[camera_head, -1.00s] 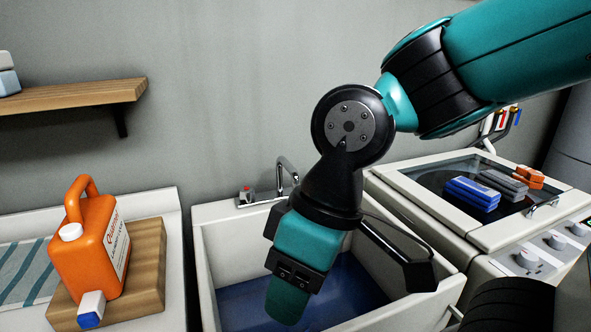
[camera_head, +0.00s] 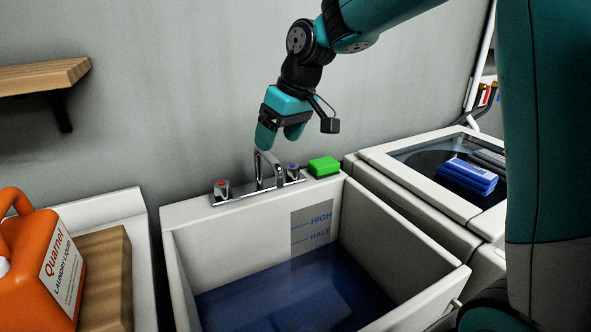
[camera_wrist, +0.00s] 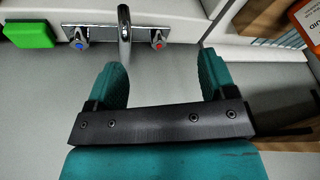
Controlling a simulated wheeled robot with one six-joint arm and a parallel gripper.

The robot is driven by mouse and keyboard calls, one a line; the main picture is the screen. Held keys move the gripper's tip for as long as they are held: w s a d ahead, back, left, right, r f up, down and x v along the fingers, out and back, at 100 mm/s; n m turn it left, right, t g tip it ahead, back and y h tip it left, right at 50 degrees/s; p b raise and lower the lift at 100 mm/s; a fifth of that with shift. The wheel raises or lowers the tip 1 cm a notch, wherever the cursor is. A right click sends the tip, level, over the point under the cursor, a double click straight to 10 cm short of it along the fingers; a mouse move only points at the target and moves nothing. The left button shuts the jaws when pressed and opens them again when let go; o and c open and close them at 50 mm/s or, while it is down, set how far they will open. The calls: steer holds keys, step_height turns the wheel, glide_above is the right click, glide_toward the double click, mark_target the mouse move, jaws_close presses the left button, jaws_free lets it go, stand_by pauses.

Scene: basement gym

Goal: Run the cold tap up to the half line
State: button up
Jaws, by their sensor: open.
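The tap set stands on the sink's back rim, with a curved spout (camera_head: 266,170), a blue-marked cold knob (camera_head: 292,171) on the right and a red-marked knob (camera_head: 223,190) on the left. In the wrist view the cold knob (camera_wrist: 79,40) is left of the fingers and the red knob (camera_wrist: 157,40) lies ahead, between them. My gripper (camera_head: 280,138) is open and empty just above the taps, touching no knob that I can see. The sink (camera_head: 228,240) holds blue water (camera_head: 290,295), its surface a little below the HALF line (camera_head: 317,238). No stream from the spout is visible.
A green block (camera_head: 324,167) sits on the back rim, right of the cold knob. A washer (camera_head: 415,185) with blue packs (camera_head: 468,176) on its lid stands right. A shelf (camera_head: 40,77) is on the wall.

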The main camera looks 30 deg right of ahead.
steer(key=m+t+h, duration=0.1)
steer(key=m+h, duration=0.1)
glide_toward(293, 166)
steer(key=shift+t, duration=0.3)
steer(key=p+x, duration=0.2)
steer(key=x, duration=0.8)
steer(key=shift+s+f, duration=0.15)
steer(key=shift+f, duration=0.05)
steer(key=c, duration=0.9)
